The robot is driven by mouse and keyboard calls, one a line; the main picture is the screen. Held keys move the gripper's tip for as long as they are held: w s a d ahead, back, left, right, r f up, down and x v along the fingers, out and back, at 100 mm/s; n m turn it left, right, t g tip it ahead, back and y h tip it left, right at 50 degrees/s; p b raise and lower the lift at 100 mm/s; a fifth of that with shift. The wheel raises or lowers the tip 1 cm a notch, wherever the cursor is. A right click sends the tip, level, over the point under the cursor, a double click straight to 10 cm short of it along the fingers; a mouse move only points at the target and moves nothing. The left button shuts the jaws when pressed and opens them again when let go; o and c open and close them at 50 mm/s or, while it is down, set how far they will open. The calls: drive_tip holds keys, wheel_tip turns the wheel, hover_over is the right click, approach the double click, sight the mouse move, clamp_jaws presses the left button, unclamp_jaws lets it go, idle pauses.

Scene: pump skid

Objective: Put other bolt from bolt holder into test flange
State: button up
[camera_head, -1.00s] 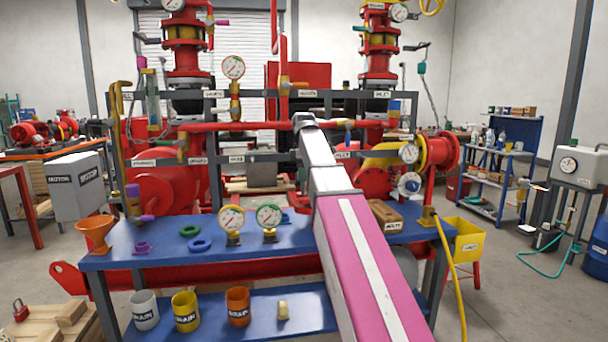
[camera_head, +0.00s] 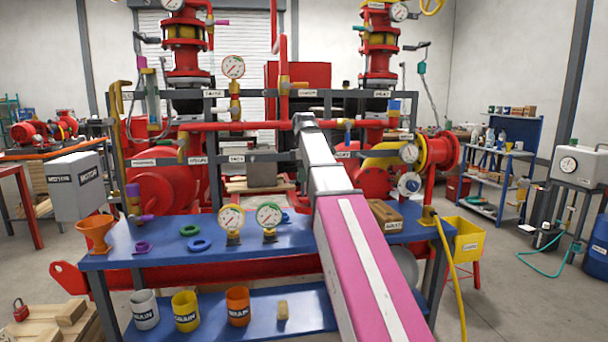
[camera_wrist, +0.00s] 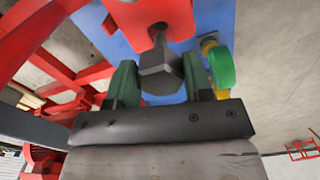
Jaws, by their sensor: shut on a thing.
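In the wrist view my gripper (camera_wrist: 159,72) is shut on a dark grey bolt (camera_wrist: 159,84), with a green finger on either side of its hex head. The bolt's shank points away from me toward a red plate-like part (camera_wrist: 150,14), which may be the test flange. The shank overlaps the red part's edge; I cannot tell whether it is in a hole. In the head view my own arm hides my gripper and the bolt. A brown wooden block with a label (camera_head: 384,212) on the table's right may be the bolt holder; the label is too small to read.
The blue table (camera_head: 290,247) carries two gauges (camera_head: 231,218) and (camera_head: 269,216), a green ring (camera_head: 190,230), a blue ring (camera_head: 199,244) and an orange funnel (camera_head: 95,231). Red pipework stands behind it. A green round part (camera_wrist: 221,67) is close right of my gripper.

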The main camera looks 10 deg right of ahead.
sight(304, 194)
drive_tip(key=shift+f, duration=2.7)
drive_tip(key=o, duration=1)
